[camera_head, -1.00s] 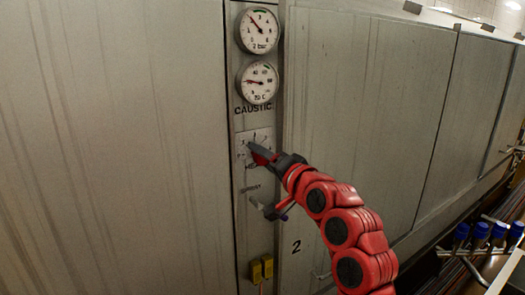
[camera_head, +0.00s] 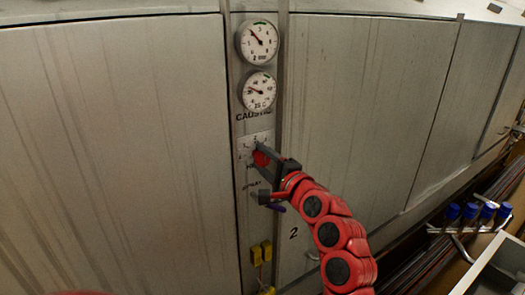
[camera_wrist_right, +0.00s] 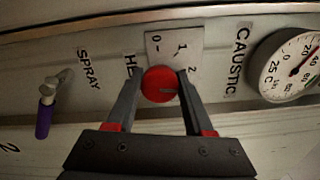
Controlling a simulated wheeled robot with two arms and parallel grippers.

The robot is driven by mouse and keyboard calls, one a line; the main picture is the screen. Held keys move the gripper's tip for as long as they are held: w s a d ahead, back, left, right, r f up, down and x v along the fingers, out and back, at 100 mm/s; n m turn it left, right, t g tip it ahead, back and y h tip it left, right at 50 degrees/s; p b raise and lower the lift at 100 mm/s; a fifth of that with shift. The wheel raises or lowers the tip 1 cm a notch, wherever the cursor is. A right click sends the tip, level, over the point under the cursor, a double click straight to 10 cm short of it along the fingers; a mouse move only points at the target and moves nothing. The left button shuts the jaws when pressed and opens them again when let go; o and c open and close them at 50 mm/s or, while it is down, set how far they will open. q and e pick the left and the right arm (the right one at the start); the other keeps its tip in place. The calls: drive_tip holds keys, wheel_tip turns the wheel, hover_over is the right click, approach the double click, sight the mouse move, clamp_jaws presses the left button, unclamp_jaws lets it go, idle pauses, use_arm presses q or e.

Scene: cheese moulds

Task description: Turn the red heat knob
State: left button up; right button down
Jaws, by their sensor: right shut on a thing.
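The red heat knob (camera_wrist_right: 160,86) sits on a pale dial plate (camera_wrist_right: 172,45) with numbers 0, 1 and 2 in the right wrist view. In the head view the red knob (camera_head: 261,158) is partly hidden behind my right gripper (camera_head: 262,160). My right gripper (camera_wrist_right: 158,88) has one finger on each side of the knob and is shut on it. A grey pointer mark shows on the knob's face. My left gripper is not in view.
Above the knob are two round gauges (camera_head: 257,91) and the CAUSTIC label. A spray lever with a purple grip (camera_wrist_right: 44,118) stands beside the knob, close to my right gripper. Flat metal panels (camera_head: 120,130) lie on both sides. Blue-capped items (camera_head: 470,211) are at lower right.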

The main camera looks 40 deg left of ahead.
idle(0.3)
drive_tip(key=shift+f, duration=0.1)
drive_tip(key=shift+c, duration=1.5)
unclamp_jaws()
drive_tip(key=shift+d, duration=0.15)
drive_tip(key=shift+s+d, duration=0.2)
drive_tip(key=shift+d, duration=0.1)
drive_tip(key=b+v, duration=0.7)
drive_tip(key=v, duration=0.9)
drive_tip(key=shift+d+b, duration=0.2)
drive_tip(key=shift+b, duration=0.15)
